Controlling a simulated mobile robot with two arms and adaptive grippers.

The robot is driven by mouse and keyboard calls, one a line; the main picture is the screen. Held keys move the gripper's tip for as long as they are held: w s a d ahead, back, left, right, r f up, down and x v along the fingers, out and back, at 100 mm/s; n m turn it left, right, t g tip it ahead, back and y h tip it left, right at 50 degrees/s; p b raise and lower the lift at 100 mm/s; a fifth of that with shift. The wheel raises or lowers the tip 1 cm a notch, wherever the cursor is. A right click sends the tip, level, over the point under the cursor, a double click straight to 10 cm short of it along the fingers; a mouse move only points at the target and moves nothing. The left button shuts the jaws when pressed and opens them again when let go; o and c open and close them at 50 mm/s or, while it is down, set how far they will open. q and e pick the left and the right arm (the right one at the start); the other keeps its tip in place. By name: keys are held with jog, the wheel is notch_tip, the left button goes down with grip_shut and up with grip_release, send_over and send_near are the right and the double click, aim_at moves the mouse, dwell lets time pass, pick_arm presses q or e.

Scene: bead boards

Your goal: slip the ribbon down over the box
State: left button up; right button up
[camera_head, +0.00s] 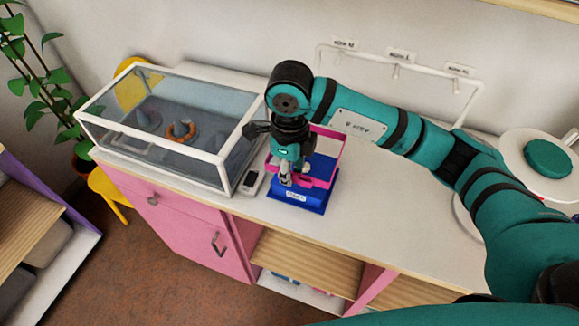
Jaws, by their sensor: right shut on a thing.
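A blue box (321,168) rises from a wider blue base (304,201) with a white label, on the white counter. The ribbon is a stiff pink rectangular loop (330,131). Its far edge shows above and behind the box, and its near edge crosses in front of the box's lower part. I cannot tell how far down around the box it sits. My right gripper (287,179) points down at the loop's near left side and is shut on the ribbon. It hides the left part of the box. My left gripper is out of view.
A glass display case (160,79) with grey cones and an orange bead ring stands close left. A small dark device (250,183) lies between case and base. A white rail (396,58) stands behind. The counter (400,215) right of the box is clear.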

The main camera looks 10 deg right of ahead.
notch_tip(320, 180, down, 5)
jog(key=b, duration=0.3)
jog(key=shift+w+r, duration=0.1)
jog(key=shift+r, duration=0.05)
jog(key=shift+w+f+b, duration=0.1)
jog(key=shift+f+b, duration=0.4)
jog(key=shift+b, duration=0.2)
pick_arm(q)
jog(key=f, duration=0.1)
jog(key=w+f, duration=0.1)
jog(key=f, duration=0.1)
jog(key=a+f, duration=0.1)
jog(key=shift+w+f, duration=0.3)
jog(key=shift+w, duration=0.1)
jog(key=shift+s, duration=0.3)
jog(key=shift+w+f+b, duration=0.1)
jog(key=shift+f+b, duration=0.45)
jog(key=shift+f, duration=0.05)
pick_arm(e)
jog(key=shift+r, duration=0.1)
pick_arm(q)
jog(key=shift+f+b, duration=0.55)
pick_arm(e)
jog(key=shift+f, duration=0.35)
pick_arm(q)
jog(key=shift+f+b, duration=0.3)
